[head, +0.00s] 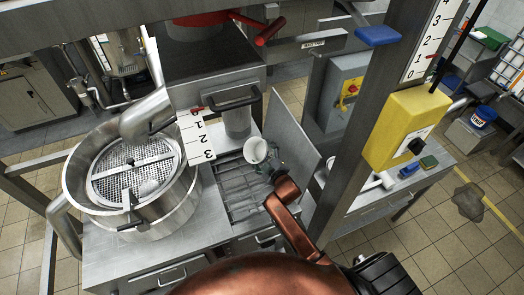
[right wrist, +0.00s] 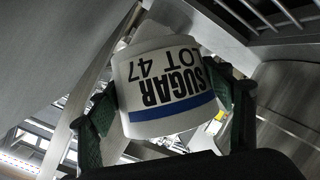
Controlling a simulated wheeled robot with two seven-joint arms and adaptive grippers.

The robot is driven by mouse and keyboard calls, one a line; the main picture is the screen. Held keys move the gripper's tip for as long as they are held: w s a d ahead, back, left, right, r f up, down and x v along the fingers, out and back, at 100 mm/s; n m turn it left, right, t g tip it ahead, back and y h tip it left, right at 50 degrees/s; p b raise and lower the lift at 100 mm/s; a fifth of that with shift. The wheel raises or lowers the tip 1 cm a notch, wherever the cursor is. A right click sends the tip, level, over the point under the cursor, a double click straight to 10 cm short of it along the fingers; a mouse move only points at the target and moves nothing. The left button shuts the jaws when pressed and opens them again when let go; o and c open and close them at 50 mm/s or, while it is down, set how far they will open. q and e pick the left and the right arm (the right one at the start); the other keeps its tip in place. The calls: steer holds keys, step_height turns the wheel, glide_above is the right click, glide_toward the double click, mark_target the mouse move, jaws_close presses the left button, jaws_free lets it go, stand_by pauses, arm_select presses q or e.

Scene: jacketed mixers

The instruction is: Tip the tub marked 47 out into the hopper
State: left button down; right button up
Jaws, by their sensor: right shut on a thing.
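The white tub (head: 255,151) is in my right gripper (head: 272,163), above a barred steel grate in the bench. In the right wrist view the tub (right wrist: 165,85) reads "SUGAR LOT 47" upside down, above a blue band. The green fingers of the right gripper (right wrist: 168,112) press on both its sides. In the head view its round pale end faces up toward the camera; its contents are not clear. A round steel vessel (head: 78,182) with a perforated cover stands left of the tub. I cannot tell whether this vessel or the grated opening (head: 228,200) is the hopper. My left gripper is not in view.
An upright steel panel (head: 291,135) stands close right of the tub. A white numbered scale (head: 196,136) and a handled steel housing (head: 222,105) stand behind and left. A yellow box (head: 405,128) hangs on a post at right. Bare bench lies in front of the vessel.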

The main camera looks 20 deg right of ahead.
steer(key=shift+r+m+y+p, duration=0.3)
steer(key=shift+r+m+p, duration=0.15)
steer(key=shift+p, duration=0.75)
steer(key=shift+r+m+g+p, duration=0.25)
steer(key=shift+m+g+p, duration=0.05)
steer(key=shift+m+p, duration=0.05)
steer(key=shift+d+m+y, duration=0.1)
steer(key=shift+m+y, duration=0.3)
steer(key=shift+y, duration=0.2)
steer(key=m+y, duration=0.1)
steer(key=a+f+m+g+y, duration=0.1)
steer(key=m, duration=0.1)
steer(key=shift+s+a+f, duration=0.15)
steer(key=shift+f, duration=0.1)
steer(key=shift+a+b, duration=0.1)
steer(key=shift+b, duration=0.2)
